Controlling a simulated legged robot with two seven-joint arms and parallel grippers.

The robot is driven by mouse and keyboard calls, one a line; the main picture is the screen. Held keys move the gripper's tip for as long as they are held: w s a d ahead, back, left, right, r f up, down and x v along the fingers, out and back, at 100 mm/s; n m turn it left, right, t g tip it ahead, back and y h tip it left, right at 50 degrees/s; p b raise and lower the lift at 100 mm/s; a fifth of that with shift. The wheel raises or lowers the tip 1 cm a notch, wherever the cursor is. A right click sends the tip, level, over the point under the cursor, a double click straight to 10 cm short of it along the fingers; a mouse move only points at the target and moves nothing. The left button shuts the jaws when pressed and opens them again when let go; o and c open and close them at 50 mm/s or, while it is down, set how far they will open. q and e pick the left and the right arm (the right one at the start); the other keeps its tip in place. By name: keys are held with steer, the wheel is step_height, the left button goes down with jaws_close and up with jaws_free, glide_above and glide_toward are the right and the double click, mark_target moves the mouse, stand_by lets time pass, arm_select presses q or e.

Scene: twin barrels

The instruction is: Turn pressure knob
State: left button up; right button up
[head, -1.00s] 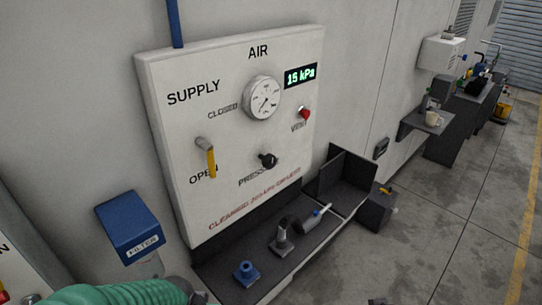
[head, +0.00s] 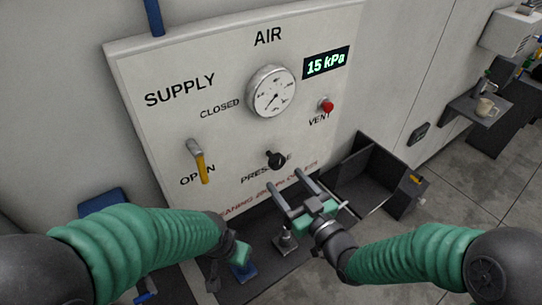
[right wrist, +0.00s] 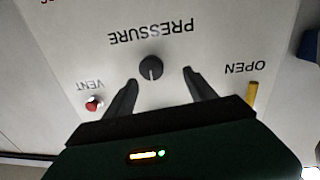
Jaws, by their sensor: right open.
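The black pressure knob (head: 276,160) sits low on the white air panel (head: 225,130). It also shows in the right wrist view (right wrist: 151,68), between and beyond the fingertips, not touched. My right gripper (head: 290,180) is open and empty just below and in front of the knob; its two fingers (right wrist: 160,78) point at the panel. The digital display (head: 326,62) reads 15 kPa. The round gauge (head: 271,91) is above the knob. My left arm reaches in from the left; its end (head: 238,252) is near the shelf, its fingers not clearly seen.
A yellow-handled supply lever (head: 201,165) is left of the knob, pointing down at OPEN. A red vent button (head: 326,105) is at upper right. A dark shelf (head: 262,285) below holds a blue fitting (head: 244,272) and a grey fitting (head: 286,242).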

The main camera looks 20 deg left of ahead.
mark_target(279, 164)
steer(key=w+a, duration=0.1)
steer(key=w, duration=0.1)
steer(key=w+a+p, duration=0.1)
steer(key=w, duration=0.1)
steer(key=w+a+p, duration=0.1)
steer(key=w, duration=0.1)
steer(key=shift+w+a, duration=0.2)
steer(key=shift+w, duration=0.1)
steer(key=shift+a, duration=0.65)
steer(key=shift+w+a+f, duration=0.15)
steer(key=shift+w+a, duration=0.05)
steer(key=shift+a, duration=0.25)
steer(key=shift+c, duration=0.4)
steer(key=shift+w+a, duration=0.1)
steer(key=shift+a, duration=0.1)
steer(key=shift+c, duration=1.1)
steer(key=shift+d, duration=0.35)
steer(key=c, duration=1)
arm_select(q)
steer(key=r, duration=0.1)
steer(key=w+d+r, duration=0.1)
steer(key=shift+r, duration=0.3)
arm_select(e)
steer(key=shift+c, duration=0.3)
